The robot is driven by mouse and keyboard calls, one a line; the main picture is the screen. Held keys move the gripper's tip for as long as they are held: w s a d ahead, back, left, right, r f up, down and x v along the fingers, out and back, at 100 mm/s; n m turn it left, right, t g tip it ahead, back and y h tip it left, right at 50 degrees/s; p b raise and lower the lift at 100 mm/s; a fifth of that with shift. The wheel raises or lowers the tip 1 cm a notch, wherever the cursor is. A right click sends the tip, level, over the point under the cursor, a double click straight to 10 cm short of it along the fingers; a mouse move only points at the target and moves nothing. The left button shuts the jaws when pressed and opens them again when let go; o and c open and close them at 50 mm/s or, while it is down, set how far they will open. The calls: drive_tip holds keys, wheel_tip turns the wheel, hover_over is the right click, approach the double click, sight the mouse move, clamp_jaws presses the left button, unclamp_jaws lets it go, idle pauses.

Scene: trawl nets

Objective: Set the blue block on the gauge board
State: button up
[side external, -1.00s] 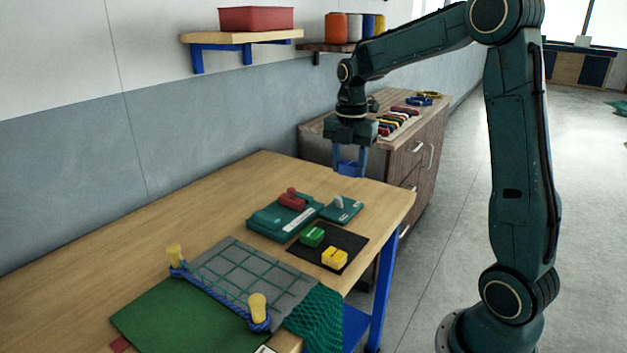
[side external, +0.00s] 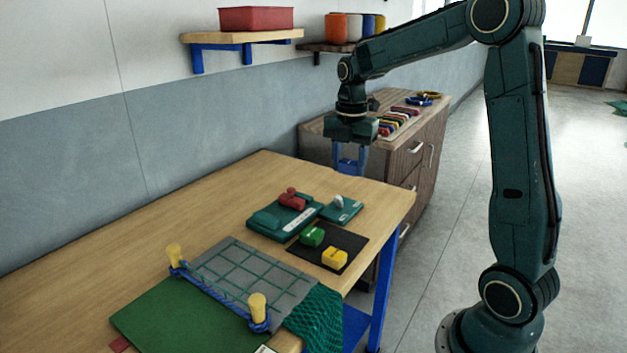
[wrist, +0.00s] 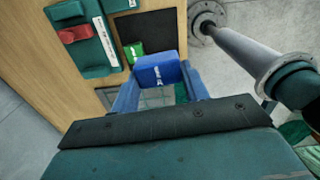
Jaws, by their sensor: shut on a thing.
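The blue block (wrist: 157,70) with white marks is held between the blue fingers of my gripper (wrist: 160,88) in the wrist view. In the side view my gripper (side external: 349,167) is shut on it, well above the table's far end and apart from everything below. There the block is hard to tell from the blue fingers. A flat dark board (side external: 318,252), apparently the gauge board, lies on the table, lower and nearer the camera than my gripper. A green block (side external: 312,236) and a yellow block (side external: 334,258) sit on it, with bare dark surface around them.
A teal device with a red handle (side external: 292,198) and a small teal plate (side external: 341,209) stand beside the dark board. Yellow pegs with blue rope, a grid sheet (side external: 250,275) and a green mat (side external: 185,315) lie nearer. A wooden cabinet (side external: 405,165) stands beyond the table.

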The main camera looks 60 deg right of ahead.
drive_tip(key=shift+w, duration=0.1)
drive_tip(key=shift+w+f, duration=0.1)
drive_tip(key=shift+w, duration=0.45)
drive_tip(key=w+f, duration=0.2)
drive_tip(key=w, duration=0.7)
drive_tip(key=m, duration=0.1)
approach(278, 206)
drive_tip(key=s+a+r, duration=0.3)
drive_tip(key=a, duration=0.1)
drive_tip(key=shift+s+r, duration=0.15)
drive_tip(key=shift+f, duration=0.25)
drive_tip(key=shift+f, duration=4.45)
drive_tip(key=shift+f, duration=0.3)
drive_tip(key=o, duration=1)
drive_tip(key=shift+o, duration=0.2)
